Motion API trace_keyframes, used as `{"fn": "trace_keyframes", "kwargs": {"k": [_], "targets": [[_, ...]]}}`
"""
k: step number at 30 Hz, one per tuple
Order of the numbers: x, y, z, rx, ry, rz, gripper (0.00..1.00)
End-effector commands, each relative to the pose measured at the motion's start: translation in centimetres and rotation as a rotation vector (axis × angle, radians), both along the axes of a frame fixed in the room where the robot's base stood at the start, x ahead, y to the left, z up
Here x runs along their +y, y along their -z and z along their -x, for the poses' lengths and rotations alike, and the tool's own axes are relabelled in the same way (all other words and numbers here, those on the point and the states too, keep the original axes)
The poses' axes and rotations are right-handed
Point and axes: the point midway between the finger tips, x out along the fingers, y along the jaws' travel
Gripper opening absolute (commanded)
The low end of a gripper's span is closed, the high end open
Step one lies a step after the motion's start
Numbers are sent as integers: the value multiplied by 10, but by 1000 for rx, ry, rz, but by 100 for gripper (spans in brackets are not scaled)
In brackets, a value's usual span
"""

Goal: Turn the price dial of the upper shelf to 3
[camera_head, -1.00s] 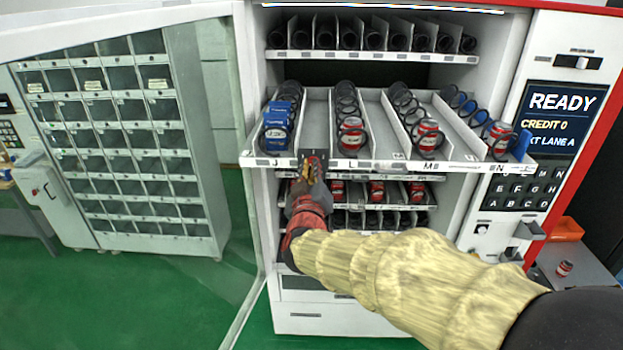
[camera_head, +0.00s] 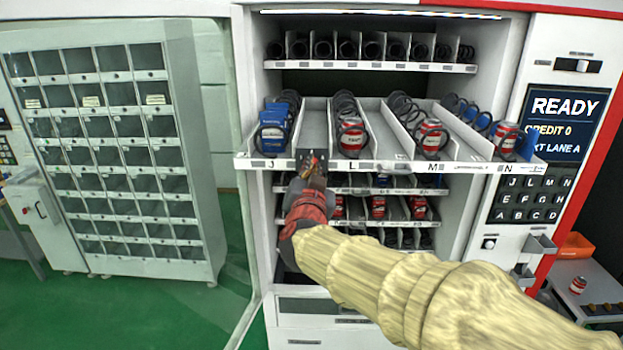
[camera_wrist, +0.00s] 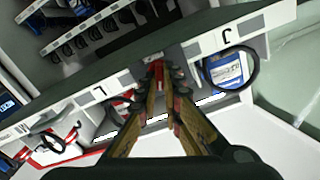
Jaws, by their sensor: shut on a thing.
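A pulled-out shelf (camera_head: 395,167) has a white front strip with letters J, L, M and N. My gripper (camera_head: 313,168) is at this strip, between J and L, over a small dark plate (camera_head: 304,155). In the wrist view my gripper (camera_wrist: 160,80) has its fingertips close together against the strip, shut on the price dial. The dial is mostly hidden by the fingers; a little red shows between them. I cannot read its number or pointer.
Blue packs (camera_head: 273,128) stand at J, and red cans such as the one at L (camera_head: 350,138) stand in coils. Another shelf is above (camera_head: 370,66), and stocked rows are below. An open glass door (camera_head: 232,200) is left; a READY screen (camera_head: 566,105) is right.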

Motion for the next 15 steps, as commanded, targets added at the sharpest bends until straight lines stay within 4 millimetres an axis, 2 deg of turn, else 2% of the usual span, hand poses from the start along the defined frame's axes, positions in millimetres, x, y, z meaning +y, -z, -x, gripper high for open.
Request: {"fn": "trace_keyframes", "kwargs": {"k": [1, 15], "targets": [[0, 6, 0, 1, 0, -43, 0], [-1, 6, 0, -12, 0, -455, 0]]}}
